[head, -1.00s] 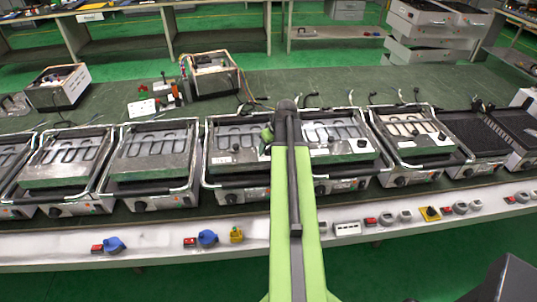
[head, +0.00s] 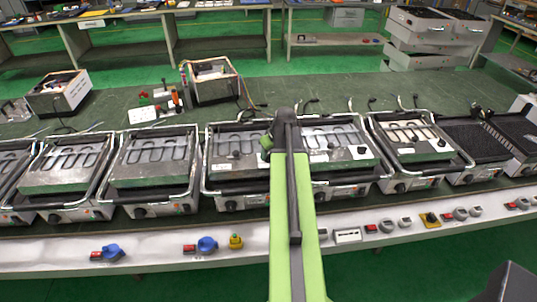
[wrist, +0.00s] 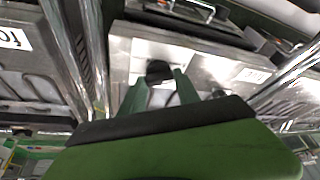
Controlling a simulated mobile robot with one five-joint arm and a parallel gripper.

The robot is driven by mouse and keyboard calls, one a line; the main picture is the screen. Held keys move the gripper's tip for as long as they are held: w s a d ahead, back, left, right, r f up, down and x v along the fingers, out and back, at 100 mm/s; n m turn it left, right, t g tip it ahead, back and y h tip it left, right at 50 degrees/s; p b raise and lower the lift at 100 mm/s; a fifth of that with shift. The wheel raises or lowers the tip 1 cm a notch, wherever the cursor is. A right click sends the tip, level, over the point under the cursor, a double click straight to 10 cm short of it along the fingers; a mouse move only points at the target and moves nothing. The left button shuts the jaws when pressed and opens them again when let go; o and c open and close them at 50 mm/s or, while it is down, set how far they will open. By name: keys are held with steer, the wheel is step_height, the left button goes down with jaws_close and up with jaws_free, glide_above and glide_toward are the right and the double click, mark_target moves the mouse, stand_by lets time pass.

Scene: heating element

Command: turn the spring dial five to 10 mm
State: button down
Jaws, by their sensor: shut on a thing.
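A black dial (wrist: 158,70) stands on a bare metal panel in the wrist view, at the tips of my gripper (wrist: 160,86). The two green fingers are closed around the dial, one on each side. My arm rises up the middle of the head view, and a green part of my gripper (head: 266,143) shows beside its far end. The arm hides the fingertips and the held dial there. No number or scale on the dial can be read.
Contact grills, such as this one (head: 150,170), stand in a close row along the green bench, with raised metal handles (wrist: 68,55) between them. Blue knobs (head: 207,244) and red switches line the white front ledge (head: 160,240). Bench space behind the row is partly free.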

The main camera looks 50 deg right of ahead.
steer(key=m+h, duration=0.1)
steer(key=m, duration=0.4)
steer(key=shift+w+a+m+g+h, duration=0.1)
steer(key=shift+a+m+g+h, duration=0.1)
steer(key=shift+m+g+h, duration=0.15)
steer(key=m+g, duration=0.1)
steer(key=m, duration=0.1)
steer(key=m+g+h, duration=0.1)
steer(key=m, duration=0.2)
steer(key=shift+w, duration=0.1)
steer(key=shift+m+h, duration=0.25)
steer(key=shift+m, duration=0.1)
steer(key=c, duration=0.9)
jaws_free()
steer(key=shift+r, duration=0.1)
steer(key=p+v, duration=1.6)
steer(key=v, duration=0.1)
steer(key=shift+a+r, duration=0.15)
